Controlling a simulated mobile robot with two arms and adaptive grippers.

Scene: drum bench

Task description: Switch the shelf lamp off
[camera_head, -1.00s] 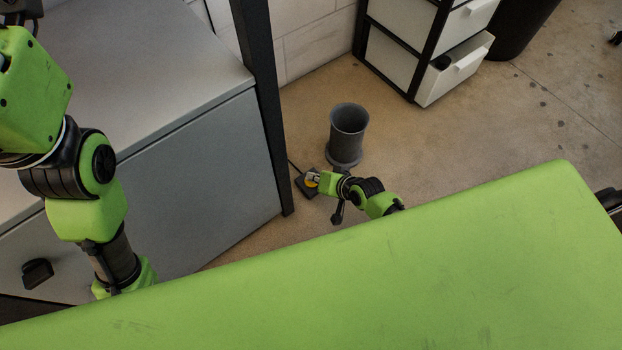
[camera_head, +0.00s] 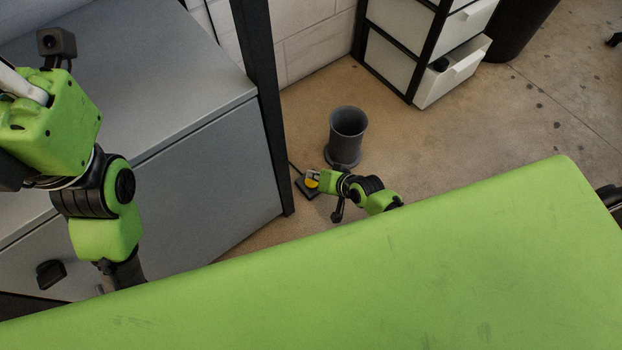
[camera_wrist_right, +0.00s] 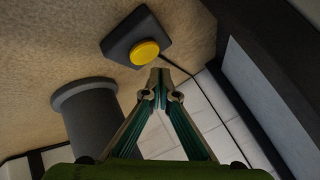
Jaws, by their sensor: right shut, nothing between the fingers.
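A dark box with a round yellow button (camera_head: 312,184) lies on the floor beside the black post, with a cable running from it. The yellow button (camera_wrist_right: 145,52) shows clearly in the right wrist view. My right gripper (camera_head: 313,176) is shut and empty, reaching down at the box. In the wrist view its fingertips (camera_wrist_right: 160,72) come together just beside the button; I cannot tell if they touch it. The shelf lamp is not in view.
A dark grey cylindrical bin (camera_head: 346,138) stands just behind the box. A grey cabinet (camera_head: 205,170) and black post (camera_head: 262,110) stand to the left. A white drawer unit (camera_head: 424,55) with an open lower drawer stands at the back.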

